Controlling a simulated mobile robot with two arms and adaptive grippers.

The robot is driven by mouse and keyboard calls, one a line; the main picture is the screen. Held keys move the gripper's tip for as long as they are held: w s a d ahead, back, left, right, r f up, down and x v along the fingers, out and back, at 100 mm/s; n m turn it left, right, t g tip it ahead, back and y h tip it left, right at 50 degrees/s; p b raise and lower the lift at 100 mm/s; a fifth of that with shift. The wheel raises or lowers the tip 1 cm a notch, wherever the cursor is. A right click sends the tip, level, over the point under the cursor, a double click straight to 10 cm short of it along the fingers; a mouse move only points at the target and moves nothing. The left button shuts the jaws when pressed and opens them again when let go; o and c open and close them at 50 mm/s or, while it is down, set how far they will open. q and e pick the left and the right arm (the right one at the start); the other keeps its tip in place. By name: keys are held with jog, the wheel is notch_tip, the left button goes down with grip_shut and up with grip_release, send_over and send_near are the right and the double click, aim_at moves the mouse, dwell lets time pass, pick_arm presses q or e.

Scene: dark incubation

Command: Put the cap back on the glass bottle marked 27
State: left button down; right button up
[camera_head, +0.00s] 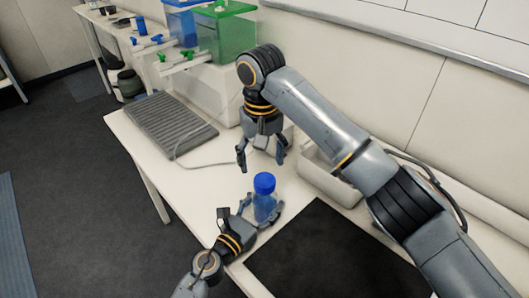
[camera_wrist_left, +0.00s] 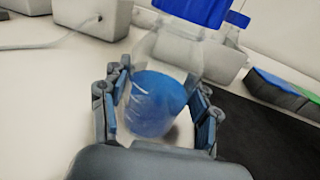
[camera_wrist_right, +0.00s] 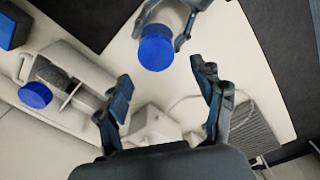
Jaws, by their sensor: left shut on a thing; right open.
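A clear bottle (camera_head: 264,207) with blue liquid stands upright at the table's front edge, with a blue cap (camera_head: 265,183) on its top. In the left wrist view the bottle (camera_wrist_left: 160,100) is between my fingers, and the cap (camera_wrist_left: 200,10) is cut by the top edge. My left gripper (camera_head: 250,213) is shut on the bottle's body. My right gripper (camera_head: 261,160) is open and empty, above and behind the bottle. The right wrist view shows the cap (camera_wrist_right: 156,48) beyond the open fingers. No number is readable on the bottle.
A black mat (camera_head: 330,255) lies to the right. A grey ridged pad (camera_head: 160,122) and green tank (camera_head: 228,42) are at the back left.

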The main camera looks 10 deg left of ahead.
aim_at(265, 179)
jog(key=n, duration=0.7)
jog(key=shift+r, duration=0.25)
jog(key=n, duration=0.6)
jog(key=shift+r+n, duration=0.25)
jog(key=shift+n, duration=0.15)
jog(key=n, duration=0.6)
jog(key=shift+d+r+n, duration=0.15)
jog(key=shift+r+n, duration=0.05)
jog(key=shift+n, duration=0.1)
jog(key=n, duration=0.3)
jog(key=shift+d+r+n, duration=0.1)
jog(key=shift+n, duration=0.3)
jog(key=n, duration=0.3)
jog(key=shift+n, duration=0.3)
jog(key=shift+f, duration=3.95)
